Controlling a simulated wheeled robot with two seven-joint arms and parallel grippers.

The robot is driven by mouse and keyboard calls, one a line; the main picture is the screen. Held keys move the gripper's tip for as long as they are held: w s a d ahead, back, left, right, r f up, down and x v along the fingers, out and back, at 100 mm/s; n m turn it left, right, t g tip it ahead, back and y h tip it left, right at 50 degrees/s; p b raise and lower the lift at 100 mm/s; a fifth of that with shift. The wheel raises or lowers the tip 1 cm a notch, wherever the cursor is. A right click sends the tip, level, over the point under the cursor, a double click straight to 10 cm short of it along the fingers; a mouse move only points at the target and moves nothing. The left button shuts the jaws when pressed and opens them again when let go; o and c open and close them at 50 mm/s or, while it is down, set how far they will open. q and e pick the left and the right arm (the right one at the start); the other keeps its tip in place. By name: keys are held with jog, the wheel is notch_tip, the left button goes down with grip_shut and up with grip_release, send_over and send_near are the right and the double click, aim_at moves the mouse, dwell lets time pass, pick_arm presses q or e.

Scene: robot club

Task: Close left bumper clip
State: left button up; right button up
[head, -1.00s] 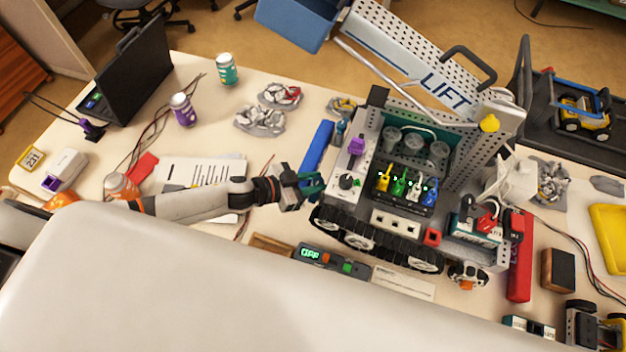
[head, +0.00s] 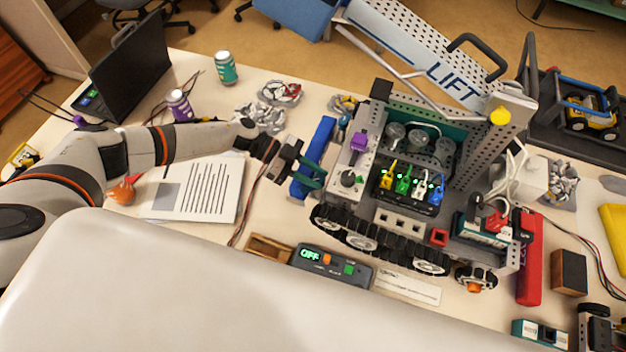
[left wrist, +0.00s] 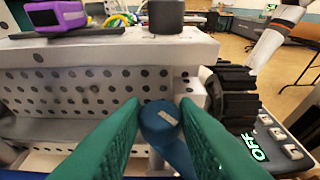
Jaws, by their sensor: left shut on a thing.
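The club robot (head: 372,225) stands on the table with its lift arm raised. A long blue bumper bar (head: 322,142) lies along its left side. My left gripper (head: 318,178) has green fingers and is at the near part of this bar, close to the chassis corner. In the left wrist view, the fingers (left wrist: 160,125) are on either side of a rounded blue piece with a pale mark, which looks like the bumper clip (left wrist: 158,117). It is against the perforated grey side plate (left wrist: 75,92). Whether the clip is latched cannot be told. My right gripper is not in view.
A control box reading OFF (head: 332,265) lies in front of the tracks. A printed sheet (head: 195,190) and loose wires are left of my gripper. A red bumper bar (head: 530,270) is on the right. Cans and a laptop (head: 128,75) stand at the back left.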

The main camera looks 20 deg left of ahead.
pick_arm(q)
jog(key=m+g+y+b, duration=0.1)
jog(key=m+g+b, duration=0.1)
jog(key=b, duration=0.1)
jog(key=m+g+y+b, duration=0.1)
jog(key=m+g+b, duration=0.2)
jog(key=b, duration=0.1)
jog(key=w+m+g+y+b, duration=0.1)
jog(key=m+g+b, duration=0.1)
jog(key=b, duration=0.2)
jog(key=shift+d+f+g, duration=0.2)
jog(key=shift+f+g, duration=0.05)
jog(key=shift+g, duration=0.15)
jog(key=shift+d+r+m+g+y+b, duration=0.1)
jog(key=shift+r+m+g+y+b, duration=0.1)
jog(key=shift+m+g+y+b, duration=0.7)
jog(key=shift+h, duration=0.3)
jog(key=o, duration=0.7)
jog(key=b+v, duration=0.3)
jog(key=v, duration=0.3)
jog(key=shift+w, duration=0.2)
jog(key=shift+w+a+r+b, duration=0.3)
jog(key=shift+a+r+b, duration=0.1)
jog(key=shift+a, duration=0.05)
